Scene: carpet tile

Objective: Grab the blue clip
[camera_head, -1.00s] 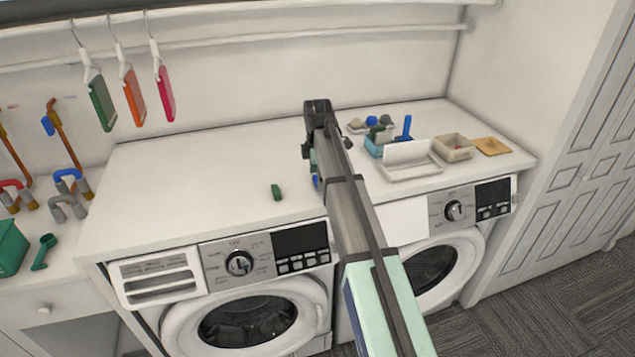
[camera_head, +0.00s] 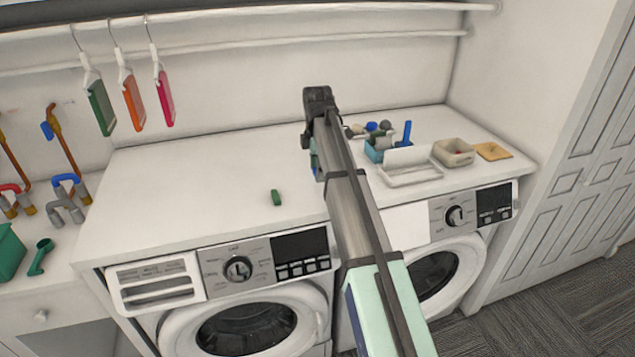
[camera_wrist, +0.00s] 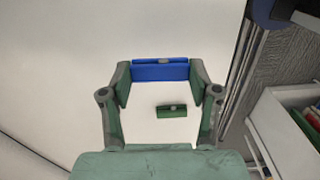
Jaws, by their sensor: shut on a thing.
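The blue clip (camera_wrist: 160,71) is a short bar held crosswise between my fingertips in the wrist view. My gripper (camera_wrist: 160,76) is shut on it, one green-grey finger at each end. In the head view my gripper (camera_head: 314,160) hangs mostly hidden behind my arm, above the white countertop. A green clip (camera_head: 277,198) lies on the countertop to the left of my arm. It also shows in the wrist view (camera_wrist: 172,111), below the blue clip in the picture and apart from it.
The white countertop (camera_head: 210,180) is clear around the green clip. To the right stand a blue container (camera_head: 374,152), a white tray (camera_head: 412,176), a beige box (camera_head: 453,153) and a yellow pad (camera_head: 492,151). Colored items such as a pink one (camera_head: 165,99) hang from a rail.

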